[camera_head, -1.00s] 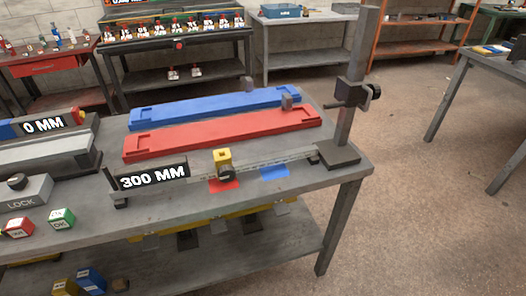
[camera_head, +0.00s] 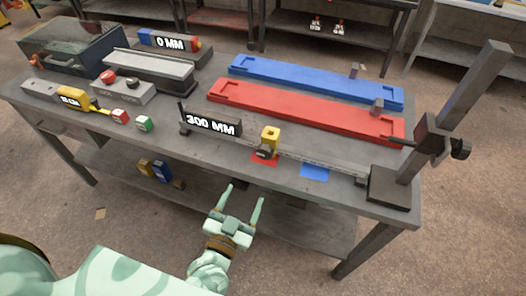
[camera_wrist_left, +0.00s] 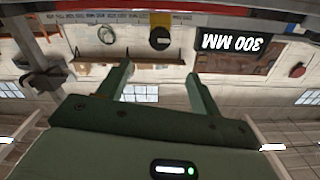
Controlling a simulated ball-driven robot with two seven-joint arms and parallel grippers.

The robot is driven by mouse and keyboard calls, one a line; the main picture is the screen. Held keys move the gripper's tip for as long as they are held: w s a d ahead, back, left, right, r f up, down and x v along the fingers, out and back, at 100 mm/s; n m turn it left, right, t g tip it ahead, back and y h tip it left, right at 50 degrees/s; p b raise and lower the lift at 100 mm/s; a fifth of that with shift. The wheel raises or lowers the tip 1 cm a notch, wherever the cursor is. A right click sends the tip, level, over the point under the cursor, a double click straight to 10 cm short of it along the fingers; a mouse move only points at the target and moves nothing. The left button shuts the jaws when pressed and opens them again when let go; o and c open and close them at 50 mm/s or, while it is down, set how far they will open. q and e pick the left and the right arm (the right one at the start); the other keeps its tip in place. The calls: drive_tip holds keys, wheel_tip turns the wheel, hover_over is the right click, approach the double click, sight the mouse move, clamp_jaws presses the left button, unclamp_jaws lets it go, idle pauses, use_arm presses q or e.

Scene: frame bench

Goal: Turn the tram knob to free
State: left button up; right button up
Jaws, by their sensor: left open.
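A yellow carriage (camera_head: 270,135) sits on a thin ruled rail (camera_head: 315,164) along the front of the bench; a dark round knob (camera_head: 264,152), which looks like the tram knob, is on its front. Its setting is too small to read. The carriage also shows in the left wrist view (camera_wrist_left: 160,20), above my fingers, with the dark knob (camera_wrist_left: 160,41). My left gripper (camera_head: 244,194) is open and empty, below and in front of the bench edge, apart from the knob. Its spread fingers also show in the left wrist view (camera_wrist_left: 158,72). My right gripper is out of view.
A "300 MM" sign (camera_head: 212,124) stands left of the carriage. A red patch (camera_head: 262,160) and a blue patch (camera_head: 315,172) lie by the rail. Red (camera_head: 300,112) and blue (camera_head: 315,82) bars lie behind. A dark post (camera_head: 455,115) rises at the right end.

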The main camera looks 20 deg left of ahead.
sight(263, 155)
use_arm(q)
drive_tip(key=w, duration=0.5)
drive_tip(key=w+b, duration=0.1)
drive_tip(key=w, duration=0.4)
drive_tip(key=w+b, duration=0.1)
drive_tip(key=w, duration=0.4)
drive_tip(key=shift+w+d, duration=0.25)
drive_tip(key=shift+w, duration=0.1)
drive_tip(key=c, duration=1)
